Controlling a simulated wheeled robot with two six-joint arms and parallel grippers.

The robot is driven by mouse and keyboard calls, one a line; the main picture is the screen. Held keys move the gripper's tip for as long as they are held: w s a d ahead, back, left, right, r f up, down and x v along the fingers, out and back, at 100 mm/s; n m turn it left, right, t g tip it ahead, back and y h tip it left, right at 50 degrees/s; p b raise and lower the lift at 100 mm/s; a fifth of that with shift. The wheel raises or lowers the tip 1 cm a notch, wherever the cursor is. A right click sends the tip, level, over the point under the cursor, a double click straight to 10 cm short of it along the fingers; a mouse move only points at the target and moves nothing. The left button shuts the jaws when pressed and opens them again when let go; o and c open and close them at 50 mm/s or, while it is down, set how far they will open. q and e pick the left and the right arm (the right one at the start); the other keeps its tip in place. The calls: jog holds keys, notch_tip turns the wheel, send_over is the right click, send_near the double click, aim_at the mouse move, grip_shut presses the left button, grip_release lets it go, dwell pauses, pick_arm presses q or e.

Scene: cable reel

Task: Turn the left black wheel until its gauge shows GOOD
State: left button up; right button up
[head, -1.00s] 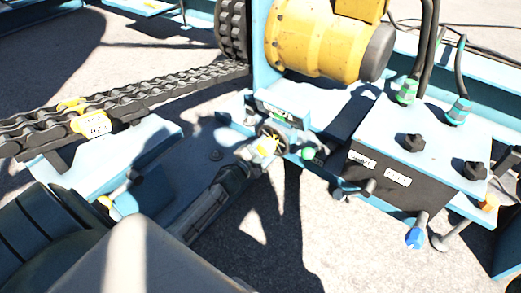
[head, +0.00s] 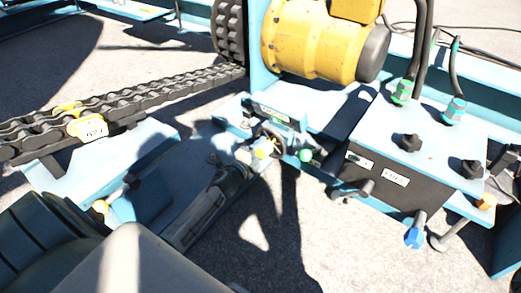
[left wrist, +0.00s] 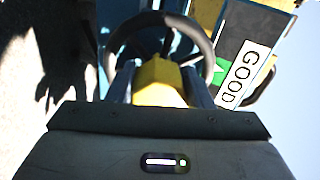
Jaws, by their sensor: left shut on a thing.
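The left black wheel (head: 272,138) sits at the middle of the head view, on a blue frame below the yellow motor. In the left wrist view its black rim (left wrist: 160,20) arcs across the top. My left gripper (head: 262,150) is at the wheel and shut on it. Its fingers (left wrist: 158,82) stand on both sides of a yellow part (left wrist: 158,78), inside the lower rim. The gauge beside the wheel shows a white GOOD label (left wrist: 243,72) and a green mark (left wrist: 218,74) next to it. My right gripper is not in view.
A yellow motor (head: 315,42) stands behind the wheel. A black chain (head: 130,98) with a yellow tag (head: 87,126) runs to the left. A blue-topped box (head: 432,125) with black knobs, cables and levers stands at the right. Grey ground (head: 250,260) is clear in front.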

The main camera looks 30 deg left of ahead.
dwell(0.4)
pick_arm(q)
jog(key=o, duration=1.4)
jog(key=shift+c, duration=0.2)
